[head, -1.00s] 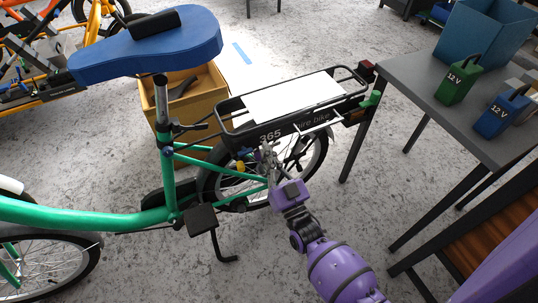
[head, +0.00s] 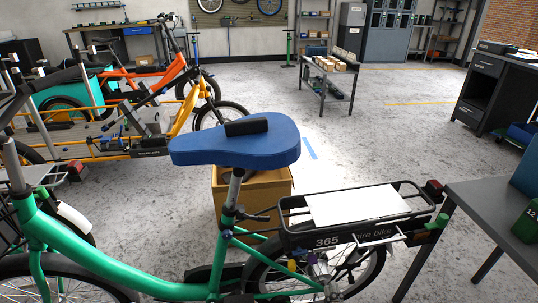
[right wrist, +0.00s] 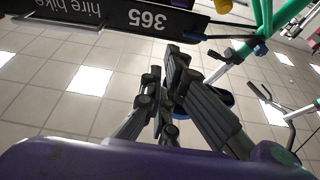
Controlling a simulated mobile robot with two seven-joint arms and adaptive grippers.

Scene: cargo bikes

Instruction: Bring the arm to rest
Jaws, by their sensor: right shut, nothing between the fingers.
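My right gripper (head: 318,268) shows small and low in the head view, in front of the rear wheel and below the rear rack of the green bike (head: 120,270). In the right wrist view its fingers (right wrist: 165,95) are together with nothing between them. The black rack side (right wrist: 120,18) with "365 hire bike" appears upside down above the fingers there. I cannot tell whether the gripper touches the bike. My left gripper is in neither view.
The blue saddle (head: 235,145) stands over a wooden box (head: 262,200). A grey table (head: 490,205) with a green battery (head: 527,222) is at the right. Orange and yellow bikes (head: 165,145) stand at the back left. The floor behind is largely open.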

